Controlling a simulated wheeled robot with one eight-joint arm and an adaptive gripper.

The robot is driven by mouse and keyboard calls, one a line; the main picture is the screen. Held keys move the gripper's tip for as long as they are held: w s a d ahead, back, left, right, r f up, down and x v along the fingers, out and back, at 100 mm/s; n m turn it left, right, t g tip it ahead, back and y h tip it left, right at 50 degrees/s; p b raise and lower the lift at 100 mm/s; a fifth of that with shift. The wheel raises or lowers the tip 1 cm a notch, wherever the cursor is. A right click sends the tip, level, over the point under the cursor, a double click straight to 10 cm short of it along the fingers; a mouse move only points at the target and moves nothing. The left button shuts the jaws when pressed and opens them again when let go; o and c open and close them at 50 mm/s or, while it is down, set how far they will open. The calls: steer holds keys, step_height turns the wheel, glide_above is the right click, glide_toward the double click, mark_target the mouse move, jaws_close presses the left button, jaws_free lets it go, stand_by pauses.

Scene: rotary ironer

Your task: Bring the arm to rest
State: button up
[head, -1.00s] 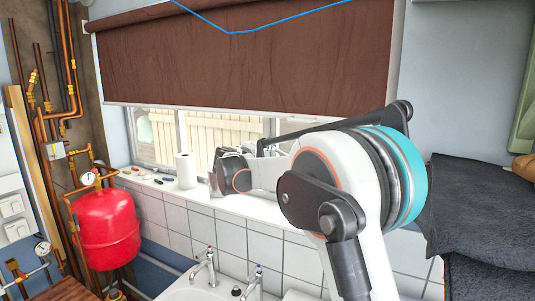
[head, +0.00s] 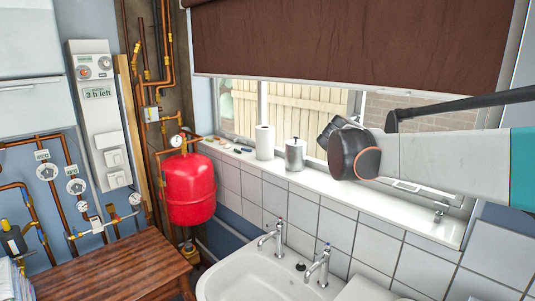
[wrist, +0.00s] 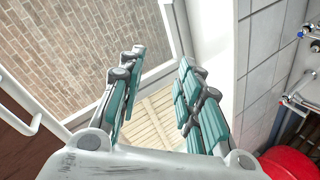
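My arm (head: 440,160) reaches in from the right edge in the head view, in front of the window and above the sill. Its dark rounded joint (head: 350,152) is at the left end. I cannot make out my gripper's fingers in the head view. In the wrist view my gripper (wrist: 159,62) shows two teal-padded fingers spread apart with nothing between them. Beyond the fingers are the window, brick wall and wooden fence.
The white sill (head: 400,210) holds a paper roll (head: 265,142) and a metal canister (head: 295,155). Below are a basin (head: 250,275) with two taps and a wooden slatted top (head: 115,270). A red tank (head: 188,188) and copper pipes stand left.

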steer(key=s+a+f+m+y+b, duration=0.1)
steer(key=s+a+f+y+b, duration=0.1)
steer(key=s+f, duration=0.7)
steer(key=s+a+f+m+g+y+b, duration=0.1)
steer(key=s+a+f+y+b, duration=0.2)
steer(key=s+f, duration=0.7)
steer(key=s+a+f+m+g+y+b, duration=0.1)
steer(key=s+a+f+y+b, duration=0.2)
steer(key=s, duration=1.6)
step_height(320, 180, down, 7)
steer(key=a+b, duration=0.1)
steer(key=b, duration=0.2)
steer(key=shift+r+m, duration=0.15)
steer(key=shift+m, duration=0.15)
steer(key=shift+a, duration=0.1)
steer(key=shift+c, duration=0.2)
